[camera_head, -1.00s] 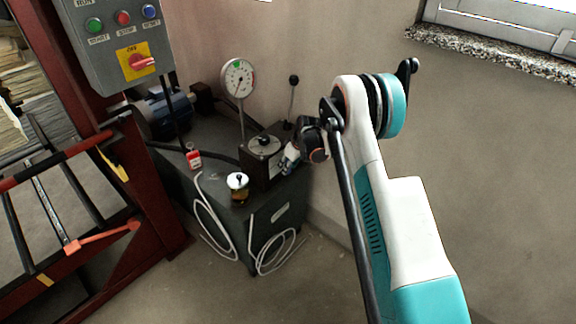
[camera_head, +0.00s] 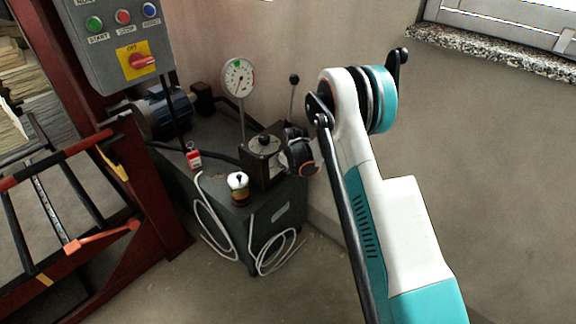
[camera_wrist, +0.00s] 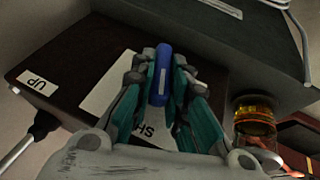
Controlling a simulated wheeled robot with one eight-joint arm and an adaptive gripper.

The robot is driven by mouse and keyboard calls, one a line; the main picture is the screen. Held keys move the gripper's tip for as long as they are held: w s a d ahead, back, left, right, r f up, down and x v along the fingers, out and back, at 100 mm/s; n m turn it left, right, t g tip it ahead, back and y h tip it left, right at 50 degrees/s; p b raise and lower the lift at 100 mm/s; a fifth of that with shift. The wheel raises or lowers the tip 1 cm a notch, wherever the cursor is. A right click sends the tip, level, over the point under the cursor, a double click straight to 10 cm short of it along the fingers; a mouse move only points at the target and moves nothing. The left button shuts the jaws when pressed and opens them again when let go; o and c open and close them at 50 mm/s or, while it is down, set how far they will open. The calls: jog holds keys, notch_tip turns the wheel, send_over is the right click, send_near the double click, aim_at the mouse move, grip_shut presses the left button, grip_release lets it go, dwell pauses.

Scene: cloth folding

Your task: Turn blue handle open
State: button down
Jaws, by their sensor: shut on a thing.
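The blue handle (camera_wrist: 164,62) shows in the wrist view between the fingertips of my gripper (camera_wrist: 160,75). My gripper is shut on it, with one teal-padded finger on each side. Behind it is a dark block with a white label (camera_wrist: 108,92), whose lettering is partly hidden by my fingers. In the head view my arm reaches to the right side of the dark block (camera_head: 257,168) on the machine. There the wrist hides the handle and the fingertips.
The block stands on a grey cabinet (camera_head: 228,222) with a pressure gauge (camera_head: 238,77), an amber-bodied cap (camera_head: 238,186) and a black-knobbed lever (camera_head: 294,79). White hoses (camera_head: 262,262) hang in front. A red frame (camera_head: 150,175) stands left; the floor on the right is clear.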

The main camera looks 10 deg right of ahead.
jog(key=t+h, duration=0.1)
jog(key=n+t+h, duration=0.1)
jog(key=shift+s+a+f+h, duration=0.2)
jog(key=shift+a+h, duration=0.1)
jog(key=shift+a, duration=0.05)
jog(key=t+h, duration=0.2)
jog(key=f+n+t+h, duration=0.1)
jog(key=t+h, duration=0.1)
jog(key=n+t+h, duration=0.1)
jog(key=t, duration=0.1)
jog(key=shift+s+a+f+h, duration=0.2)
jog(key=shift+s+a+h, duration=0.1)
jog(key=shift+h, duration=0.1)
jog(key=shift+t, duration=0.4)
jog(key=c, duration=1.6)
grip_release()
jog(key=shift+o, duration=0.2)
